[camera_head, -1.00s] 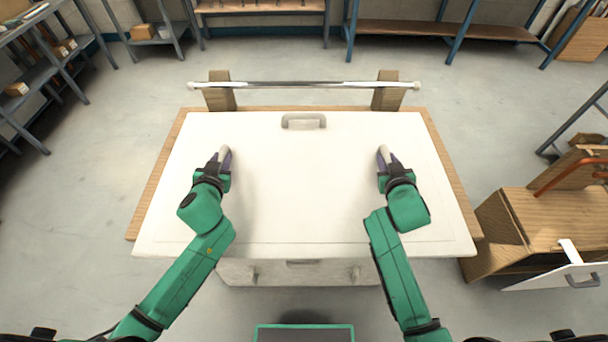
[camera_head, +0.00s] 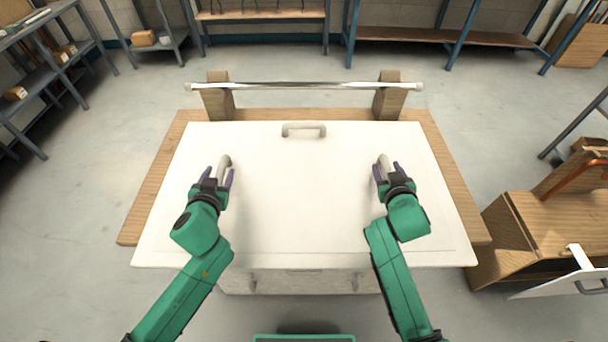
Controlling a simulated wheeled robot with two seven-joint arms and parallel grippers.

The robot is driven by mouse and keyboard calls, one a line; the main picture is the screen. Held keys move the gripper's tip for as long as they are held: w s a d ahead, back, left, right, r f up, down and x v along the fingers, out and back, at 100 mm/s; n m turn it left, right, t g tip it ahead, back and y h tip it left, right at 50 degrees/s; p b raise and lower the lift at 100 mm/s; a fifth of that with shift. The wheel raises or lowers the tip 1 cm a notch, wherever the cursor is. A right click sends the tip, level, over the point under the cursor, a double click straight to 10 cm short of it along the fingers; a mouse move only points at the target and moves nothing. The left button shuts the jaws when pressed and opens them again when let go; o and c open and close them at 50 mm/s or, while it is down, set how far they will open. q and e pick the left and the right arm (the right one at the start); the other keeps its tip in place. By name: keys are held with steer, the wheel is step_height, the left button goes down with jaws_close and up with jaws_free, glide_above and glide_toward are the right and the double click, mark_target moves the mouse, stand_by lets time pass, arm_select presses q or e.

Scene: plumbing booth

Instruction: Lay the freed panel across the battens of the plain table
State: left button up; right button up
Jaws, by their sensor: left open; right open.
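The white panel (camera_head: 303,200) lies flat over the wooden table (camera_head: 150,200) and covers most of its top. Its near edge overhangs the table front. Battens under it are hidden. A grey handle (camera_head: 304,130) is near its far edge, and two pale handles stand at its left (camera_head: 224,162) and right (camera_head: 383,161). My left gripper (camera_head: 219,172) is open at the left handle, with its fingers on either side. My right gripper (camera_head: 387,169) is open at the right handle, its fingers apart. Contact with the handles cannot be told.
A shiny metal bar (camera_head: 304,86) rests on two wooden posts (camera_head: 217,98) behind the panel. A wooden cabinet (camera_head: 540,225) with an open white door (camera_head: 575,280) stands at right. Shelves (camera_head: 40,70) line the left and back. Open floor lies between.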

arm_select(q)
steer(key=v, duration=0.9)
steer(key=shift+r, duration=0.1)
arm_select(e)
steer(key=shift+s+r, duration=0.1)
steer(key=shift+s, duration=0.05)
arm_select(q)
steer(key=shift+s, duration=0.1)
arm_select(e)
steer(key=v, duration=1.2)
